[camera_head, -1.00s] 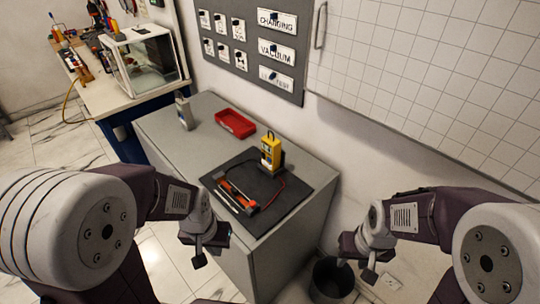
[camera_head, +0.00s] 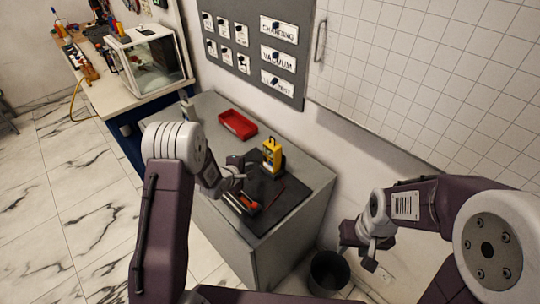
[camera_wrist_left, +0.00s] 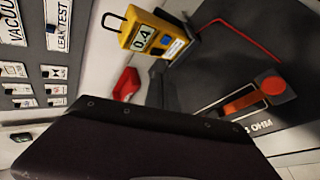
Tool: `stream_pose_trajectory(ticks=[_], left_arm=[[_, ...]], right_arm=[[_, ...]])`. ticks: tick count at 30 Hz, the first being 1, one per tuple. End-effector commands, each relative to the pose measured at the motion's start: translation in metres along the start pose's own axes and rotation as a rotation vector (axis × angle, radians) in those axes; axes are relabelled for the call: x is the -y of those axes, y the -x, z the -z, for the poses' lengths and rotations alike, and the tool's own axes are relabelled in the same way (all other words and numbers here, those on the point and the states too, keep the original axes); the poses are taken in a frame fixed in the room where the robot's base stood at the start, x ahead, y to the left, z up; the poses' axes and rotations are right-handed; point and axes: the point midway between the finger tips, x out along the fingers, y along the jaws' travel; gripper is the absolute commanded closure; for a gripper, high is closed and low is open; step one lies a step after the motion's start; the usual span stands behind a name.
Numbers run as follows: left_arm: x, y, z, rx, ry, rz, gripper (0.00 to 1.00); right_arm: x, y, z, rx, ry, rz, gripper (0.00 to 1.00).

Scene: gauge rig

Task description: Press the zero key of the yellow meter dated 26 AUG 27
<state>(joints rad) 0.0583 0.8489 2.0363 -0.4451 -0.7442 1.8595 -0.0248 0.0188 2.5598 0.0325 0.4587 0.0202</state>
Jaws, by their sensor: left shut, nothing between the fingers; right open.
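The yellow meter (camera_head: 271,152) stands upright on the black mat (camera_head: 290,196) on the grey cabinet. In the left wrist view the meter (camera_wrist_left: 152,38) appears tilted, with a display reading about 0.4 and a wire loop on top. My right gripper (camera_head: 366,258) is open and empty, off the cabinet's right side.
A red tray (camera_head: 238,124) lies behind the mat. A dark bin (camera_head: 328,272) stands on the floor below my right gripper.

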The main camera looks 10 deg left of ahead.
Motion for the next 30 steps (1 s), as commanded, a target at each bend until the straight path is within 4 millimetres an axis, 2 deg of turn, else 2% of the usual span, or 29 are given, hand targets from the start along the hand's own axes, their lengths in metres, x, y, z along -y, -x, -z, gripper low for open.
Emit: stream_pose_trajectory(ticks=[1, 4, 8, 20, 30], left_arm=[[0.013, 0.0, 0.003, -0.003, 0.013, 0.038, 1.0], [0.039, -0.003, 0.007, -0.008, 0.033, 0.088, 1.0], [0.054, -0.002, 0.01, -0.012, 0.047, 0.121, 1.0], [0.054, -0.004, 0.01, -0.014, 0.047, 0.121, 1.0], [0.035, -0.038, -0.011, -0.013, 0.044, 0.12, 1.0]], right_arm=[[0.0, 0.012, 0.001, 0.0, 0.0, 0.0, 0.6], [0.0, 0.018, 0.002, 0.001, 0.0, 0.0, 0.6], [0.0, 0.022, 0.002, 0.001, 0.0, 0.0, 0.6], [0.0, 0.021, 0.002, 0.001, 0.0, 0.0, 0.6], [0.0, 0.008, 0.001, 0.0, 0.0, 0.0, 0.6]])
